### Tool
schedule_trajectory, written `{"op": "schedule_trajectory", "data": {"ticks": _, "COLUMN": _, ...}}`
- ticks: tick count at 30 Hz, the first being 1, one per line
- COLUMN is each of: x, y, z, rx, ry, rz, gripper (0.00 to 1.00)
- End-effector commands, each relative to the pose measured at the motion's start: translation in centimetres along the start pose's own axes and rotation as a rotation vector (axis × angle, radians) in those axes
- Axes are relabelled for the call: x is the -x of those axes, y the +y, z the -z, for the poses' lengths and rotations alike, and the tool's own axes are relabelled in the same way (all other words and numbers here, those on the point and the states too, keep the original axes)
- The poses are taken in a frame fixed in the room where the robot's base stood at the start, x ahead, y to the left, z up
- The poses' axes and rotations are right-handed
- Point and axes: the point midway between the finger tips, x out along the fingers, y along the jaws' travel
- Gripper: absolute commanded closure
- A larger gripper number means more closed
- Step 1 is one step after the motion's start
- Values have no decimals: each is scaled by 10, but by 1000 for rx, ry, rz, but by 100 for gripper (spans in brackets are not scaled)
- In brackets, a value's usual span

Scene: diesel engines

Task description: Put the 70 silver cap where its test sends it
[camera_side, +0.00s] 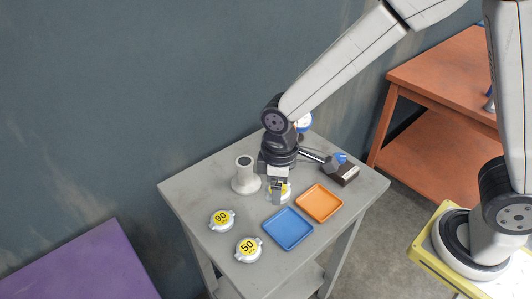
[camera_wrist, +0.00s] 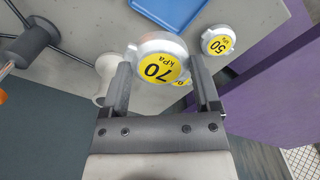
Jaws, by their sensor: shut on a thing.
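The silver cap with a yellow 70 kPa label (camera_wrist: 160,68) is between the two fingers of my gripper (camera_wrist: 161,76), which is shut on it. In the side view the held cap (camera_side: 286,190) is partly hidden behind my gripper (camera_side: 278,187), over the grey table behind the blue tray. I cannot tell whether it touches the table. A blue tray (camera_side: 287,228) and an orange tray (camera_side: 319,202) lie side by side, both empty. A pale upright post on a round base (camera_side: 245,176) stands left of my gripper.
Silver caps marked 90 (camera_side: 222,219) and 50 (camera_side: 248,249) lie at the table's left front. A dark device with a blue part (camera_side: 343,171) sits at the right rear. A round blue-and-white thing (camera_side: 305,122) shows behind my wrist. The grey table (camera_side: 190,186) is bare at left.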

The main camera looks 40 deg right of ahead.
Motion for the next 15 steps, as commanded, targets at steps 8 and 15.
{"op": "schedule_trajectory", "data": {"ticks": 8, "x": -9, "y": -19, "z": -26, "rx": -78, "ry": 1, "rz": 0, "gripper": 100}}
{"op": "schedule_trajectory", "data": {"ticks": 15, "x": -11, "y": -21, "z": -29, "rx": -90, "ry": 1, "rz": 0, "gripper": 100}}
